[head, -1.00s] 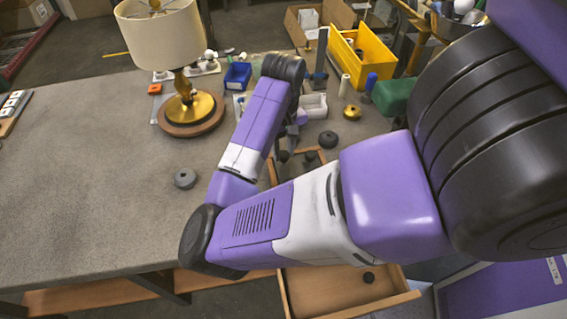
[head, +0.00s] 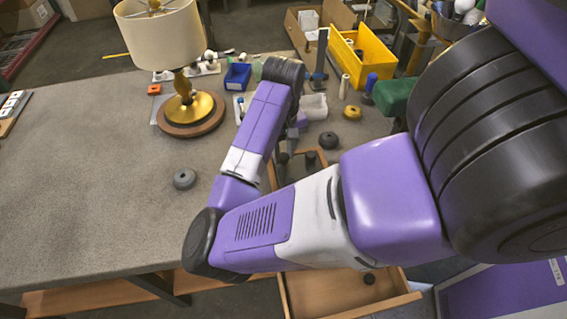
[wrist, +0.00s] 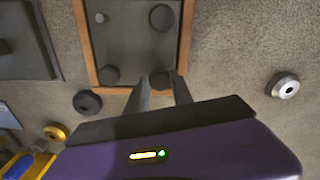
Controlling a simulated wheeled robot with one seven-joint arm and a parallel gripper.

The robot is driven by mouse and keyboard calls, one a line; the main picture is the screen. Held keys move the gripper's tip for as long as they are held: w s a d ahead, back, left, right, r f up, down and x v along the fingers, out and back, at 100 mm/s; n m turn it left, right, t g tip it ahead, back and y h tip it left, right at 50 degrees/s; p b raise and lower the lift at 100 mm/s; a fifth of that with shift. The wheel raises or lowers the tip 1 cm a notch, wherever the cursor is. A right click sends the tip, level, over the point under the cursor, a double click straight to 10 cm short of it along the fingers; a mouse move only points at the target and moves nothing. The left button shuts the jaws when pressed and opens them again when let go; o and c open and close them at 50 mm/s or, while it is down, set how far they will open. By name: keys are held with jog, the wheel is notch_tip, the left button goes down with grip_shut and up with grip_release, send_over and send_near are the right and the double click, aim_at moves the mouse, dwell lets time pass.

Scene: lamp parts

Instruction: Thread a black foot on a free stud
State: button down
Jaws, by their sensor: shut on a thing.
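A dark flat panel (wrist: 136,45) lies inside a wooden frame in the wrist view. Two round black feet sit on it, one at the near left (wrist: 108,75) and one farther off at right (wrist: 161,17). A small bare stud (wrist: 100,17) stands at its far left. My gripper (wrist: 160,76) is shut on a black foot (wrist: 160,82) at the panel's near right corner. I cannot tell whether this foot is on a stud. In the head view my gripper (head: 284,158) is partly hidden by my arm.
A grey ring (head: 184,179) and a black knob (head: 328,140) lie on the table either side of the frame. A brass lamp (head: 190,112) stands back left; a yellow bin (head: 362,58) is at the back. A wooden tray (head: 340,293) juts out in front.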

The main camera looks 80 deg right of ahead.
jog(key=shift+f, duration=0.35)
dwell(0.9)
jog(key=c, duration=1.9)
grip_release()
jog(key=shift+c, duration=0.2)
grip_shut()
jog(key=shift+s+f, duration=0.1)
jog(key=shift+f, duration=0.15)
jog(key=shift+a, duration=0.1)
jog(key=m+b, duration=0.1)
jog(key=m, duration=0.4)
jog(key=shift+f, duration=0.2)
jog(key=shift+m, duration=0.9)
jog(key=shift+s, duration=0.1)
